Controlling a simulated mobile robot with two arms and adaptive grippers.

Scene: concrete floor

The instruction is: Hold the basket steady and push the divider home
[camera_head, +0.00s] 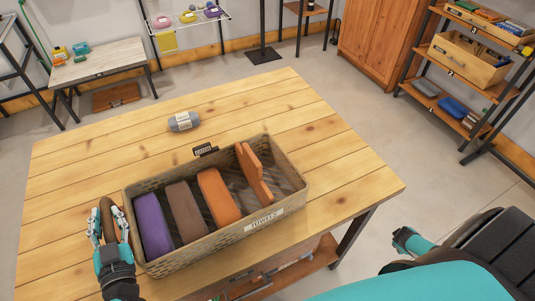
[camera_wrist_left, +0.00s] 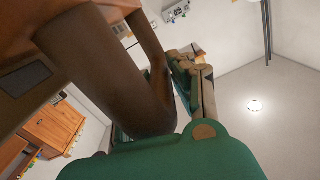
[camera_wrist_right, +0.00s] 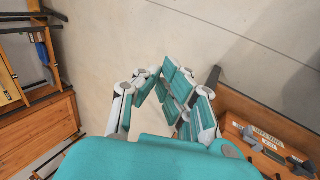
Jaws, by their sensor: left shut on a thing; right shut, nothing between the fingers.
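The wicker basket (camera_head: 290,212), labelled TOWELS, stands on the wooden table. The orange-brown wooden divider (camera_head: 252,172) stands in it, to the right of the towels and leaning; its lower edge is hard to make out. My left gripper (camera_head: 108,222) is at the basket's left end, shut on the brown handle (camera_head: 107,208), which also fills much of the left wrist view (camera_wrist_left: 105,75). My right gripper (camera_head: 402,234) is shut and empty, off the table's right side above the floor. Its fingers (camera_wrist_right: 165,95) show in the right wrist view with nothing between them.
Purple (camera_head: 153,223), brown (camera_head: 185,210) and orange (camera_head: 218,196) folded towels fill the basket's left part. Its right end is empty. A grey rolled bundle (camera_head: 183,121) lies behind the basket. Shelves (camera_head: 475,85) stand at the right.

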